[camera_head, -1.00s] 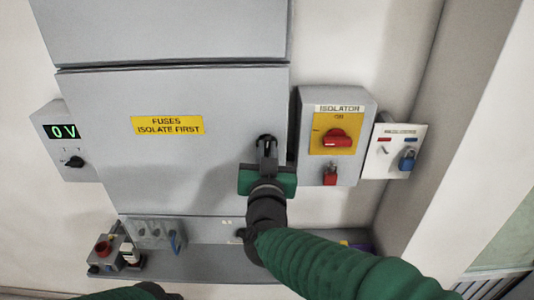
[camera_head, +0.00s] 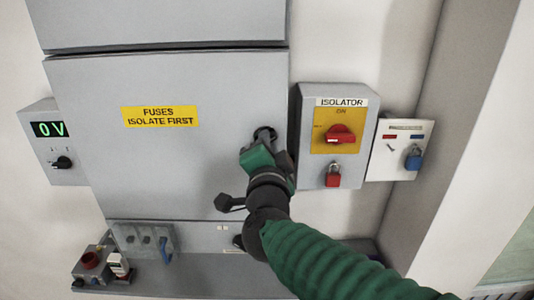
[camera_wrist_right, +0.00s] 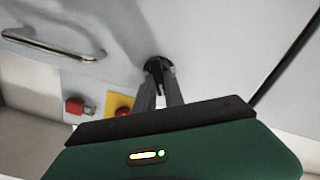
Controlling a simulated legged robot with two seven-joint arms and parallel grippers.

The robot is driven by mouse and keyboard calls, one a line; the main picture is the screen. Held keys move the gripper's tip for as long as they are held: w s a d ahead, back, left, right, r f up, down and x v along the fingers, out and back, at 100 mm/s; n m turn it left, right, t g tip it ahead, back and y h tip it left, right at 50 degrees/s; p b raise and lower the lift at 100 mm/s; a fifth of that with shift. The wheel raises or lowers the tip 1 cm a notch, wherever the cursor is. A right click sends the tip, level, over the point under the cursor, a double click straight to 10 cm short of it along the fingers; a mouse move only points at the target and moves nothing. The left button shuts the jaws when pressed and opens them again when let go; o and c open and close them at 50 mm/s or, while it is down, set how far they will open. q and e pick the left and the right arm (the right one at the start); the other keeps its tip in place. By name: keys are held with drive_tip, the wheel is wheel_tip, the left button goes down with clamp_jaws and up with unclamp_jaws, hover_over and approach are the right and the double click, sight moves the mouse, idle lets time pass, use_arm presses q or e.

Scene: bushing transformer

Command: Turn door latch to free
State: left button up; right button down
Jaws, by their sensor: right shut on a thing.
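The door latch (camera_head: 264,133) is a small dark round knob near the right edge of the grey cabinet door (camera_head: 100,165). My right gripper (camera_head: 265,142) is at the latch, its green body tilted in the head view. In the right wrist view the fingers of my right gripper (camera_wrist_right: 160,80) are closed together on the dark latch (camera_wrist_right: 158,66). The gripper hides much of the latch, so its exact angle is hard to read. My left gripper does not show in the head view.
The isolator box (camera_head: 338,170) with a red handle and red padlock stands right of the door. A panel (camera_head: 399,150) with a blue padlock is further right. A 0 V display box (camera_head: 60,145) is at left. A shelf (camera_head: 200,275) with small devices lies below.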

drive_tip(key=m+b, duration=0.1)
drive_tip(key=m, duration=0.1)
drive_tip(key=m+b, duration=0.1)
drive_tip(key=m, duration=0.1)
drive_tip(key=shift+f+b, duration=0.3)
drive_tip(key=shift+b, duration=0.1)
drive_tip(key=shift+m+b, duration=0.6)
drive_tip(key=shift+m, duration=0.6)
drive_tip(key=shift+r, duration=0.1)
drive_tip(key=c, duration=1.4)
unclamp_jaws()
drive_tip(key=shift+c, duration=0.2)
drive_tip(key=shift+w, duration=0.2)
drive_tip(key=shift+w, duration=0.1)
